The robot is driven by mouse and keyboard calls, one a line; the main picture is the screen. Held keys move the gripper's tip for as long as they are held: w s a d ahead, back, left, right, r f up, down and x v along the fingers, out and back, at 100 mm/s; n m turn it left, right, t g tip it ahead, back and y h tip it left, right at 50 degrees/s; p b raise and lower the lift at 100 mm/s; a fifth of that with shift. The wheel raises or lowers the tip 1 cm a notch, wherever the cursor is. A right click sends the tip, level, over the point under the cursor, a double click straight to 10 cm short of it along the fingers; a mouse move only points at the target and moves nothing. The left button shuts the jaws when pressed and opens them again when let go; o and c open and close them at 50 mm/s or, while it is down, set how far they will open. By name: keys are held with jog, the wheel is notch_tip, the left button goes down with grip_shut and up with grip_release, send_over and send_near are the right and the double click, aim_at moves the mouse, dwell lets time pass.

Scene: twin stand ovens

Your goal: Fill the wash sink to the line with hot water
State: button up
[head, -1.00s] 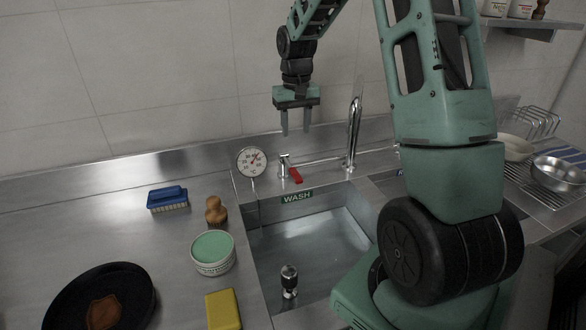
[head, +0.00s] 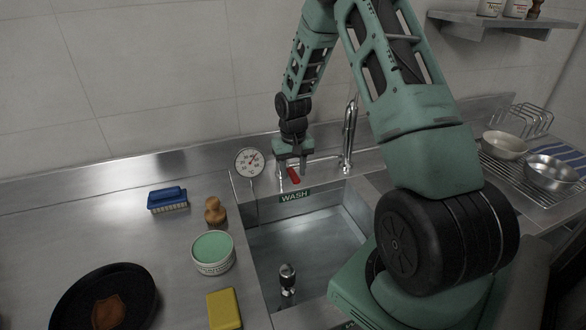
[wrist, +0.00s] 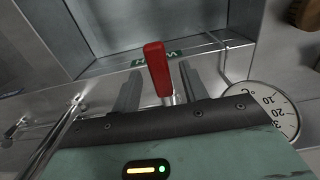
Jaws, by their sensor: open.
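The wash sink (head: 330,225) has a green WASH label (head: 295,195) on its back wall. It looks bare inside; I cannot make out water or a fill line. A black-topped metal piece (head: 287,280) stands near its front left. The chrome faucet (head: 348,135) rises behind the sink, with a red tap lever (head: 293,176) to its left. My gripper (head: 292,168) is open and pointing down at this lever. In the wrist view the red lever (wrist: 156,70) shows between the two open fingers, with gaps at both sides. A dial thermometer (head: 248,162) stands at the sink's back left corner.
On the left counter are a blue brush (head: 167,199), a wooden-knobbed tool (head: 214,212), a green-filled tub (head: 213,252), a yellow sponge (head: 224,309) and a black pan (head: 85,300). Bowls (head: 503,145) sit on a rack at right. A shelf (head: 490,25) hangs upper right.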

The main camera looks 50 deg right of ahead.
aim_at(288, 166)
grip_shut()
jog(key=r+p, duration=0.1)
jog(key=r+g+p, duration=0.1)
jog(key=shift+w+d+y+p, duration=0.15)
jog(key=shift+w+y+p, duration=0.1)
jog(key=shift+y+p, duration=0.05)
jog(key=shift+w+d+r+g+p, duration=0.1)
jog(key=shift+w+r+g+p, duration=0.1)
jog(key=shift+r+g+p, duration=0.3)
jog(key=shift+f, duration=0.2)
grip_release()
jog(key=w+d+r+b, duration=0.1)
jog(key=w+r+b, duration=0.2)
jog(key=r, duration=1.4)
jog(key=shift+d+b, duration=0.25)
jog(key=shift+b, duration=0.5)
jog(key=shift+w, duration=0.1)
